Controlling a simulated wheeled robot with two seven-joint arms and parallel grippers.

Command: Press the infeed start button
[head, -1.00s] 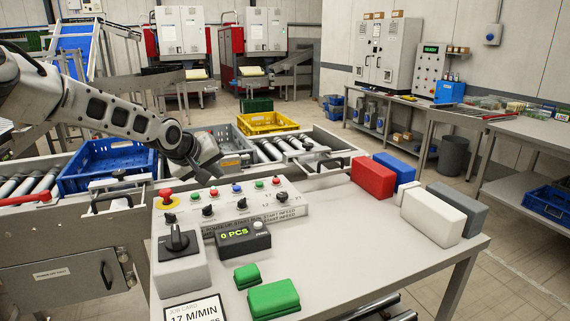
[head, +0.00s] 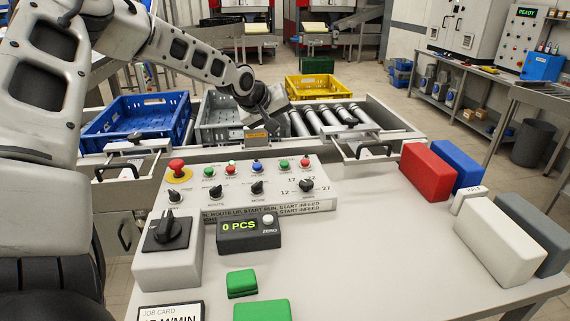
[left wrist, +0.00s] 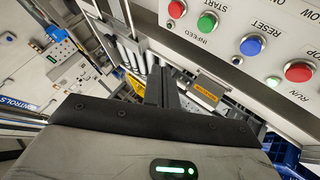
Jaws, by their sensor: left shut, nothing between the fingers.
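The control panel's (head: 325,190) button row stands behind the counter's front part. The infeed pair is a green button (head: 284,164) and a red button (head: 305,161) at the row's right end. In the left wrist view the green infeed button (left wrist: 207,22) is beside the red one (left wrist: 177,9), with the INFEED label close by; a blue RESET button (left wrist: 252,45) is further right. My left gripper (head: 268,130) is shut and empty behind the panel, apart from the buttons. Its closed fingers (left wrist: 160,85) show in the left wrist view. My right gripper is not in view.
A red emergency stop (head: 177,168) and rotary knobs share the panel. A counter box (head: 248,232) reads 0 PCS. Red (head: 426,172), blue, white and grey blocks stand at the right. Blue (head: 135,124), grey and yellow (head: 320,86) crates are on the conveyor.

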